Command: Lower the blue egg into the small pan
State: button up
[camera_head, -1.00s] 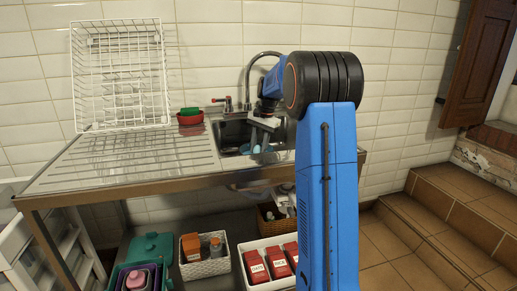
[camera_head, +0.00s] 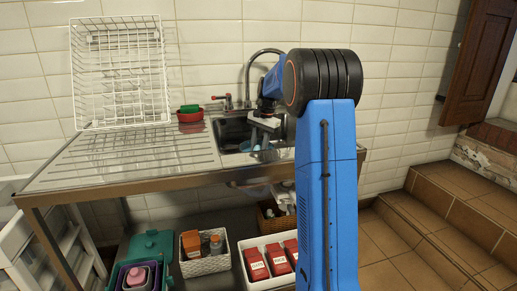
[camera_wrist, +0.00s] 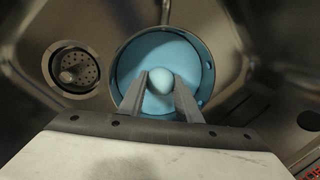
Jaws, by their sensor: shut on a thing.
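In the wrist view, the pale blue egg (camera_wrist: 160,80) is between the two grey fingers of my gripper (camera_wrist: 160,88), which is shut on it. The small pan (camera_wrist: 125,62) is a round light-blue vessel in the sink, right under the egg. The egg lies over the pan's middle; I cannot tell whether it touches the pan floor. In the head view, my gripper (camera_head: 264,122) reaches down over the sink, and a bit of the blue pan (camera_head: 247,145) shows below it. The egg is hidden there.
The steel sink (camera_head: 229,132) has a drain (camera_wrist: 73,68) left of the pan. A tap (camera_head: 228,102) stands behind. A white dish rack (camera_head: 120,75) leans on the wall at left. A red bowl with a green sponge (camera_head: 190,114) sits beside the sink. The ribbed drainboard (camera_head: 130,150) is clear.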

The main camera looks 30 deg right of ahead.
jog(key=shift+f, duration=0.6)
dwell(0.4)
jog(key=o, duration=0.8)
jog(key=r, duration=0.5)
jog(key=s+d+r, duration=0.1)
jog(key=r, duration=0.5)
jog(key=d+r, duration=0.1)
jog(key=r, duration=0.5)
jog(key=shift+s+d, duration=0.25)
jog(key=shift+s, duration=0.05)
